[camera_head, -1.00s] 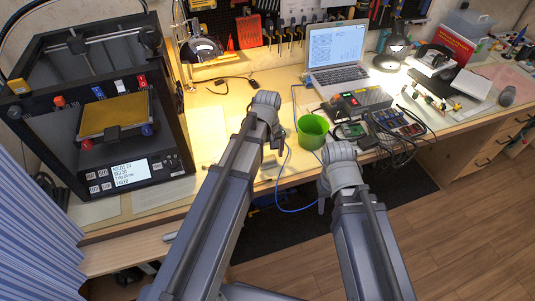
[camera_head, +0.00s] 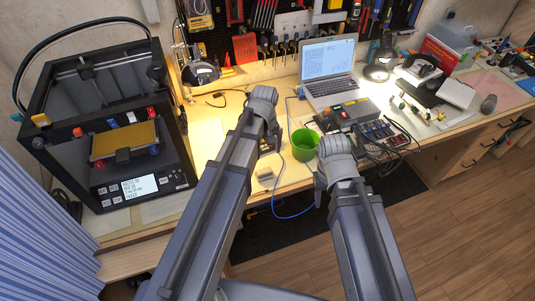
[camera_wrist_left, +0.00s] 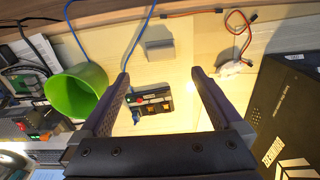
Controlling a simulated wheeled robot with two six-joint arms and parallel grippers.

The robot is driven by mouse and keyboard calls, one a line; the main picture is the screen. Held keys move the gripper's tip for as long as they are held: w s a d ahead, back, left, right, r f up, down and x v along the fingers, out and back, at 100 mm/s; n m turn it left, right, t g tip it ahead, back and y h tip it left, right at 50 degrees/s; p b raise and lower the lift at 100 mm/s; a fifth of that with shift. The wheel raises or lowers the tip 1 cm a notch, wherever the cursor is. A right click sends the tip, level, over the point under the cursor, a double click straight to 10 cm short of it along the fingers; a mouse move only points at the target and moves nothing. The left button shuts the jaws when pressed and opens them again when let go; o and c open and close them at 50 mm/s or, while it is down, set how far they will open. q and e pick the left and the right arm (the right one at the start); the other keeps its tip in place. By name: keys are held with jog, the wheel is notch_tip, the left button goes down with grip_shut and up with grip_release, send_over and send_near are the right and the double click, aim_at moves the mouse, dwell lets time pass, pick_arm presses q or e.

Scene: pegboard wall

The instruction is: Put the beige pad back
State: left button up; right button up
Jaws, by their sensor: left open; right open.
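A small flat grey-beige block (camera_head: 265,175) lies on the bench near its front edge; it may be the beige pad, but its colour is not clearly beige. In the left wrist view it is the grey block (camera_wrist_left: 160,50) just beyond the fingertips. My left gripper (camera_wrist_left: 160,73) is open and empty above the bench, with a small dark device (camera_wrist_left: 150,103) showing between its fingers. In the head view my left gripper is mostly hidden behind its wrist. My right gripper (camera_head: 319,187) is partly hidden below its wrist, near the bench's front edge.
A green cup (camera_head: 304,145) stands between the arms' ends, beside a blue cable (camera_head: 277,205). A 3D printer (camera_head: 105,130) fills the left. A laptop (camera_head: 328,72) and electronics (camera_head: 383,132) are behind and right. A pegboard with tools (camera_head: 290,28) is at the back.

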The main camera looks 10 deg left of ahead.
pick_arm(q)
jog(key=s+d+m+y, duration=0.1)
jog(key=s+d+m, duration=0.9)
jog(key=s, duration=0.4)
jog(key=shift+c, duration=0.3)
